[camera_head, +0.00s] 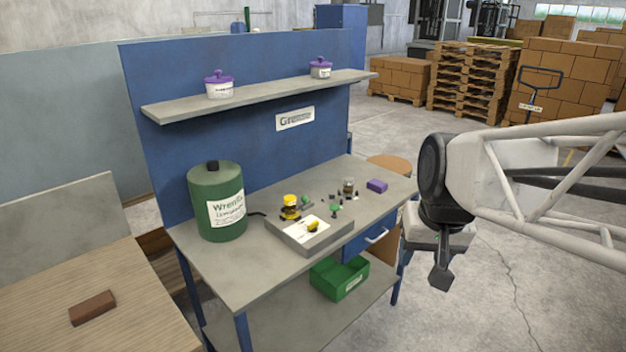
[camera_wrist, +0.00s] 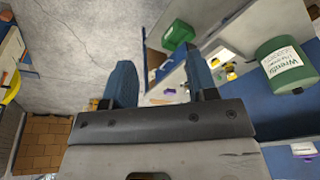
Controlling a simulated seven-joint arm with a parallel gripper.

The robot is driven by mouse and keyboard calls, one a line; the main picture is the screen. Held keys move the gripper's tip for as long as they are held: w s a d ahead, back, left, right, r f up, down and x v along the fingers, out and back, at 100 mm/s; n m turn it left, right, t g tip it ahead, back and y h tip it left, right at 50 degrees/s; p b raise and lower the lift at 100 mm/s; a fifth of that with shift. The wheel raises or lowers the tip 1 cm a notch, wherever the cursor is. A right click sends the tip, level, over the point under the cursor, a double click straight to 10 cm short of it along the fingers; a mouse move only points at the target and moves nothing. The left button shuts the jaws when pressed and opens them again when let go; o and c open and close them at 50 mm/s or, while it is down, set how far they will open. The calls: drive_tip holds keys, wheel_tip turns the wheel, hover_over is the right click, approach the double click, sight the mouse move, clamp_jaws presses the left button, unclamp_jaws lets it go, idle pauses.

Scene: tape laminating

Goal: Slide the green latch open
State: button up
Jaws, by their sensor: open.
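My gripper (camera_head: 440,278) hangs to the right of the bench, well apart from these things. In the wrist view my gripper (camera_wrist: 158,62) shows two separated fingers with nothing between them.
A large green canister (camera_head: 203,215) stands at the bench's left. A purple block (camera_head: 377,186) lies toward the right end. A green bin (camera_head: 340,278) is on the lower shelf. An upper shelf (camera_head: 260,95) with purple-lidded jars overhangs the back. Open floor lies right of the bench.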

drive_tip(key=w+a+f+m+y, duration=0.1)
drive_tip(key=w+a, duration=0.3)
drive_tip(key=w, duration=1.2)
drive_tip(key=w+a+y, duration=0.1)
drive_tip(key=w+a, duration=0.3)
drive_tip(key=w, duration=1.1)
drive_tip(key=w+a+f, duration=0.4)
drive_tip(key=w+f, duration=0.1)
drive_tip(key=w, duration=0.3)
drive_tip(key=w+a+f+m+g+y, duration=0.1)
drive_tip(key=w+a+f, duration=0.3)
drive_tip(key=w, duration=0.5)
drive_tip(key=w+a+f+m, duration=0.1)
drive_tip(key=w+a+f, duration=0.3)
drive_tip(key=w+f, duration=0.3)
drive_tip(key=shift+w+f, duration=0.4)
drive_tip(key=shift+w, duration=0.45)
drive_tip(key=shift+f, duration=0.15)
drive_tip(key=shift+x, duration=3.75)
drive_tip(key=shift+s+a, duration=0.1)
drive_tip(key=shift+c, duration=0.5)
